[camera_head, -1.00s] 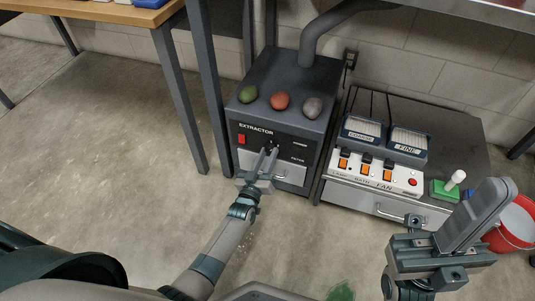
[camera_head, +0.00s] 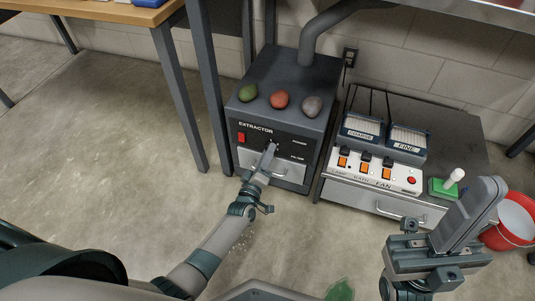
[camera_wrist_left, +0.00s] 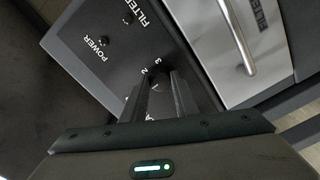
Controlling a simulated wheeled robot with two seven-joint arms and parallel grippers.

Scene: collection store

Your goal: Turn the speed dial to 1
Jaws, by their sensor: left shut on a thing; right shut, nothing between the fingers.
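The dark extractor box (camera_head: 262,128) stands against the wall, its front panel facing me. My left gripper (camera_head: 271,149) reaches to the middle of this panel and is shut on the speed dial, which is mostly hidden by the fingers. In the left wrist view the fingers (camera_wrist_left: 161,80) close at the dial's place on the black panel (camera_wrist_left: 85,45). The numerals 2 and 3 show beside the fingertips; the dial's pointer cannot be made out. My right gripper (camera_head: 493,186) is shut and empty, raised at the right, away from the extractor.
The extractor has a red switch (camera_head: 241,137) on its left and a silver filter drawer (camera_head: 286,171) below. Right of it stands a cabinet with a white fan switch box (camera_head: 376,171). A red bucket (camera_head: 510,226) stands far right. The floor at left is clear.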

